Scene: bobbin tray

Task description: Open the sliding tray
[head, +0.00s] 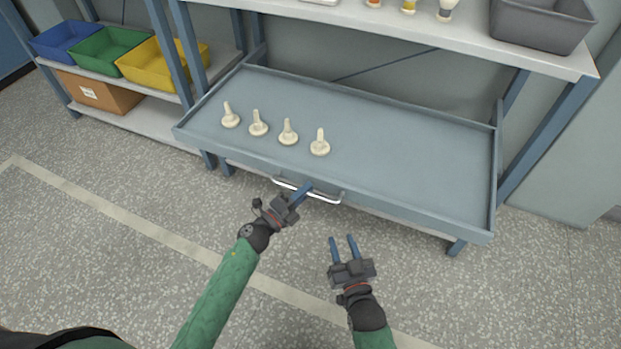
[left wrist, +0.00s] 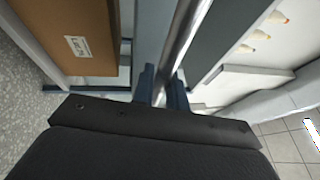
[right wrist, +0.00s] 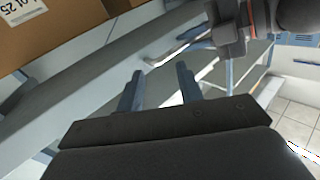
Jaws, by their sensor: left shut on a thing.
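The sliding tray (head: 420,205) is a wide blue-grey tray in the shelf rack, standing out in front of the upper shelf. Several cream bobbins (head: 288,137) stand upright on its left half. A silver bar handle (head: 325,197) is fixed to its front wall; it also runs up the left wrist view (left wrist: 184,42). My left gripper (head: 303,192) is at the handle, its blue fingers shut around the bar. My right gripper (head: 342,242) is open and empty, in front of the tray and below the handle. In the right wrist view its fingers (right wrist: 158,88) stand apart with nothing between them.
Above the tray is a white shelf (head: 420,35) with a grey bin (head: 541,22) and small bottles. On the left rack are blue, green and yellow bins (head: 160,62) over a cardboard box (head: 98,92). The floor in front of the tray is clear.

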